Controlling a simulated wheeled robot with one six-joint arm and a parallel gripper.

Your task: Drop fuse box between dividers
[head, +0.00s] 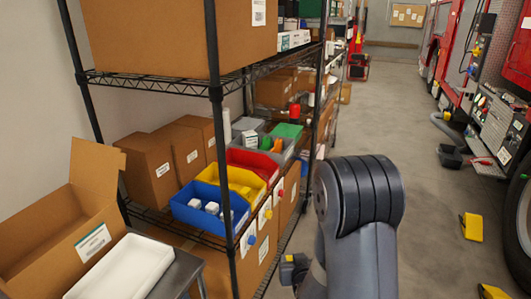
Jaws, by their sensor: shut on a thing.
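My arm (360,200) rises in the lower middle of the head view, in front of the aisle beside the shelf. Its gripper fingers do not show, so neither they nor anything in them can be seen. I cannot make out a fuse box for certain. Small white boxes (211,208) lie in a blue bin (188,216) on the middle shelf, but I cannot tell what they are. No dividers can be clearly made out. An open cardboard box (50,225) stands at lower left, its inside partly hidden.
A white tray (120,268) lies on a grey surface (178,272) before the open box. A yellow bin (245,178) and a red bin (255,160) stand behind the blue one. Black shelf posts (221,150) stand in front. The aisle floor (425,165) is mostly clear.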

